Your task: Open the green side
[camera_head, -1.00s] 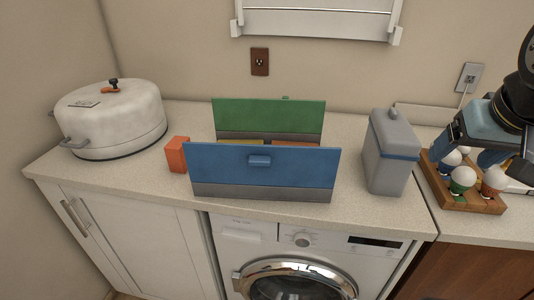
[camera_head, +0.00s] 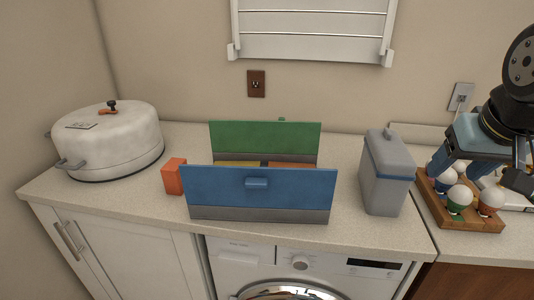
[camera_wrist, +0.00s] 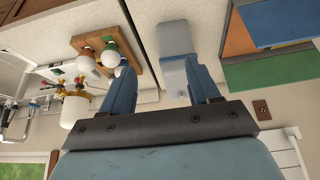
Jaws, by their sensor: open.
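A low box stands on the counter with a blue side (camera_head: 260,188) facing me and a green side (camera_head: 265,137) at the back, both upright. The blue side has a small blue handle (camera_head: 257,183). A small green piece (camera_head: 282,120) shows just above the green side's top edge; the rest of that side's far face is hidden. In the wrist view, the green side (camera_wrist: 270,68) and blue side (camera_wrist: 280,20) are at the upper right. My gripper (camera_head: 478,168) is at the far right, above the bulb tray and away from the box. Its fingers (camera_wrist: 158,70) are apart and empty.
A grey canister (camera_head: 385,178) stands between the box and my gripper. A wooden tray (camera_head: 470,221) holds several bulb-like objects below my gripper. An orange block (camera_head: 173,178) and a white pot (camera_head: 108,143) are left of the box. A washing machine (camera_head: 250,265) sits under the counter.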

